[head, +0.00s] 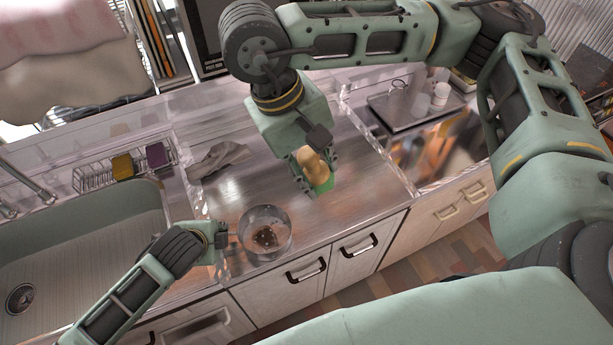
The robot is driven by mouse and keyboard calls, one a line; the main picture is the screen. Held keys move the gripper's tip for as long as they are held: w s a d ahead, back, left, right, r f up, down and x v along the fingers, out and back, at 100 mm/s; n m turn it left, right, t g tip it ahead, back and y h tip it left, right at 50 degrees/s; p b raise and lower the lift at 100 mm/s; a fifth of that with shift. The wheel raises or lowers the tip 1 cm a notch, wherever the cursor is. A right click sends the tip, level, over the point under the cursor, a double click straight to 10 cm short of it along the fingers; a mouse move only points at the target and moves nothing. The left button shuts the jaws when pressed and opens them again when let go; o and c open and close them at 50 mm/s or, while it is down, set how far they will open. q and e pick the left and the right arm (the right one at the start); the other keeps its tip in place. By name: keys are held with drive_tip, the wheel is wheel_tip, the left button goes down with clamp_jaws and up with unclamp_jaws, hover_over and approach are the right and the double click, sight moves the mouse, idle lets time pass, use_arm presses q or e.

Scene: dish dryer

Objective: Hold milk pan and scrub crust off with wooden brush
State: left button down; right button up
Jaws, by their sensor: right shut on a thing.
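The milk pan (285,236) stands upright on the metal counter near its front edge, right of the sink. Dark brown crust (266,238) covers part of its inside bottom. My left gripper (222,238) is at the pan's left side, at rim height; its fingers are too small and overlapped to tell whether they grip a handle.
The sink (90,245) lies at the left, with a wire rack (97,177) holding yellow and purple sponges behind it. A grey cloth (217,158) lies at the counter's back. Mid-counter is clear.

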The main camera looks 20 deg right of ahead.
drive_tip(key=w+a+f+y, duration=0.1)
drive_tip(key=w+a+f, duration=0.2)
drive_tip(key=f, duration=0.3)
drive_tip(key=w+a+f+t+y, duration=0.1)
drive_tip(key=w+a+f, duration=0.2)
drive_tip(key=f, duration=0.3)
drive_tip(key=w+a+f+y, duration=0.1)
drive_tip(key=w+a+f, duration=0.2)
drive_tip(key=f, duration=0.2)
drive_tip(key=shift+s+f, duration=0.15)
drive_tip(key=shift+f, duration=2.9)
drive_tip(key=shift+s+f, duration=0.1)
drive_tip(key=shift+f, duration=2.95)
drive_tip(key=shift+f, duration=0.6)
